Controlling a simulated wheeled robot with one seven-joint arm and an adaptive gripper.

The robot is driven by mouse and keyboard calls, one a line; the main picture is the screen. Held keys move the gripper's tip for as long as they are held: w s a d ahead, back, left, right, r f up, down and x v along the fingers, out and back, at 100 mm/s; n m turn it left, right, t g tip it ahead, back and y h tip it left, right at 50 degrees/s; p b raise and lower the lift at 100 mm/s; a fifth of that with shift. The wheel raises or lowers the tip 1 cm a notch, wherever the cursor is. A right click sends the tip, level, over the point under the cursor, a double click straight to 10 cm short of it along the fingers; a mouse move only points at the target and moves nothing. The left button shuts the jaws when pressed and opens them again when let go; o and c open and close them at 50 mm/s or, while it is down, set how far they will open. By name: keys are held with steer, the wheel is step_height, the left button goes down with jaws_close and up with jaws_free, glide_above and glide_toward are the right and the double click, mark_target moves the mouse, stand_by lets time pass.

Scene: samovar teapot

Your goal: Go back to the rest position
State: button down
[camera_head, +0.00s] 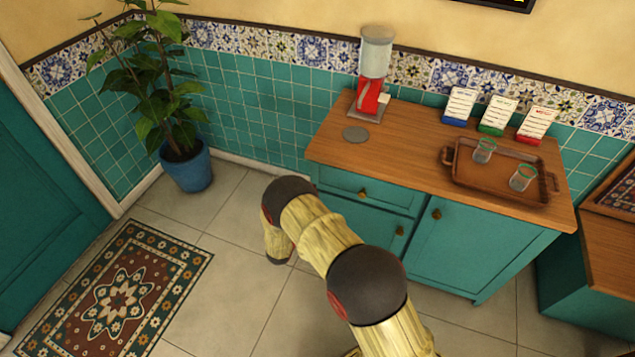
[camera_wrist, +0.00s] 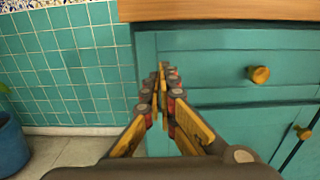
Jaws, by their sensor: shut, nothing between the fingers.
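My gripper (camera_wrist: 163,75) shows in the wrist view with its fingers together and nothing between them. It points toward the left front edge of the teal cabinet (camera_wrist: 225,65), below the wooden top. In the head view my arm reaches out over the floor in front of the cabinet (camera_head: 470,240), and its fingers are hidden there. I cannot tell how far the fingertips are from the cabinet front.
On the wooden counter (camera_head: 415,155) stand a red and grey dispenser (camera_head: 373,75), a grey disc (camera_head: 355,134), three cards (camera_head: 497,115) and a tray (camera_head: 475,185) with two glasses. A potted plant (camera_head: 187,165) and a rug (camera_head: 115,285) are left. Floor between is clear.

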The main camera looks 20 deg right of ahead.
steer(key=p+v, duration=0.1)
steer(key=v, duration=0.5)
steer(key=shift+s, duration=0.1)
